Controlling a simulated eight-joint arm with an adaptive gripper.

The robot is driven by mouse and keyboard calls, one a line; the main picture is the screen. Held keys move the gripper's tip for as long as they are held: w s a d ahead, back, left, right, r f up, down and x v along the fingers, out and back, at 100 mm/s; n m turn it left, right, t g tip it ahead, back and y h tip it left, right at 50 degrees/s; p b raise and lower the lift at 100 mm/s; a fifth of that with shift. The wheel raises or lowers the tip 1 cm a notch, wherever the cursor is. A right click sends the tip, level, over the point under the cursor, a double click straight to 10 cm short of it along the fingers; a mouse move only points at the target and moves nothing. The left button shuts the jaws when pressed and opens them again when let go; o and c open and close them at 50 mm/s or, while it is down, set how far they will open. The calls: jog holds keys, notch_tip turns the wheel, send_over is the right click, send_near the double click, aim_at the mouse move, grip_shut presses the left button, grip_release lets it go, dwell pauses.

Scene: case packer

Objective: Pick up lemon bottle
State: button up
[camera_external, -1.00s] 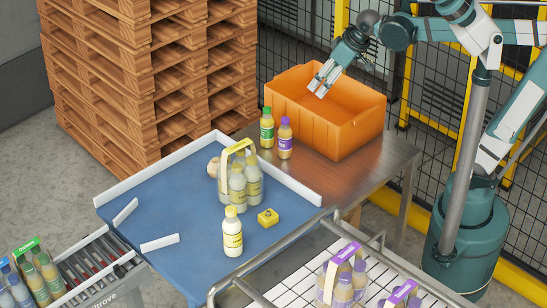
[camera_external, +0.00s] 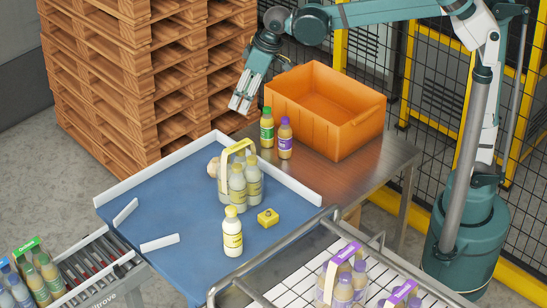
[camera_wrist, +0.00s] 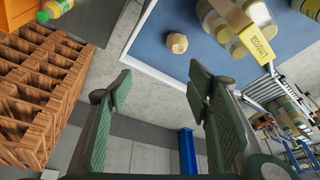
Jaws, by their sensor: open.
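A single bottle (camera_external: 232,232) with a yellow cap and yellow label, which looks like the lemon bottle, stands upright on the blue table surface (camera_external: 170,205). A carrier pack (camera_external: 238,180) of similar pale bottles with a yellow handle stands behind it. The pack also shows at the top of the wrist view (camera_wrist: 238,22). My gripper (camera_external: 240,103) is open and empty, up and behind the blue surface, left of the orange crate. Its two green fingers (camera_wrist: 162,85) are spread in the wrist view with nothing between them. The single bottle cannot be made out in the wrist view.
A green-capped bottle (camera_external: 266,128) and a purple-capped bottle (camera_external: 285,138) stand beside the orange crate (camera_external: 340,138). A beige round object (camera_external: 214,167) and a small yellow block (camera_external: 268,217) lie near the pack. White rails (camera_external: 160,165) edge the blue surface. Wooden pallets (camera_external: 150,80) stand left.

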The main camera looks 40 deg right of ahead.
aim_at(232, 222)
jog(key=s+a+f+n+g, duration=0.1)
jog(key=a+f, duration=0.1)
jog(key=a, duration=0.9)
jog(key=s+a+f+n, duration=0.1)
jog(key=a+f+n, duration=0.1)
jog(key=a, duration=0.9)
jog(key=s+a+f+n+g+h+p, duration=0.1)
jog(key=s+a+f+n+p, duration=0.15)
jog(key=s+a, duration=0.6)
jog(key=s+a+f+n+g+h+p, duration=0.1)
jog(key=s+a+f+n, duration=0.3)
jog(key=s, duration=0.7)
jog(key=s+d+f, duration=0.1)
jog(key=s+d+f+b, duration=0.1)
jog(key=d, duration=0.1)
jog(key=s+d+f, duration=0.1)
jog(key=s+d, duration=0.1)
jog(key=shift+b, duration=0.35)
jog(key=shift+s+d+n, duration=0.25)
jog(key=shift+s+d, duration=0.05)
jog(key=shift+s, duration=0.05)
jog(key=shift+f, duration=0.1)
jog(key=shift+f+b, duration=0.5)
jog(key=shift+f, duration=0.75)
